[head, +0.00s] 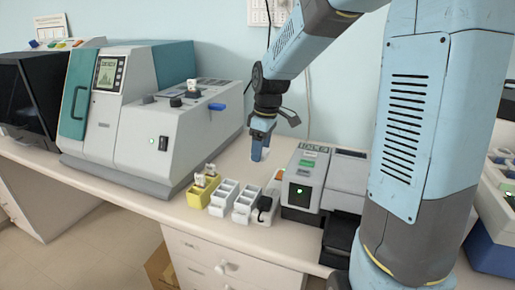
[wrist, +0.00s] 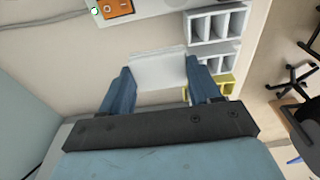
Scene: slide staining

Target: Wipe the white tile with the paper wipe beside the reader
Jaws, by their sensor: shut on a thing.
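My gripper (head: 262,150) is over the bench between the large grey-and-teal machine and the smaller grey reader (head: 306,178). It points down. In the wrist view its two blue fingers (wrist: 158,78) stand on either side of a flat white piece, which looks like the paper wipe (wrist: 158,68), and are shut on it. In the head view only a small pale bit of it shows at the fingertips. I cannot tell whether it touches the bench. I cannot make out the white tile as a separate thing in either view.
White racks (head: 224,192) and a yellow rack (head: 202,189) stand near the bench's front edge, left of the reader. The teal machine (head: 165,115) stands left. Bare bench lies around the gripper.

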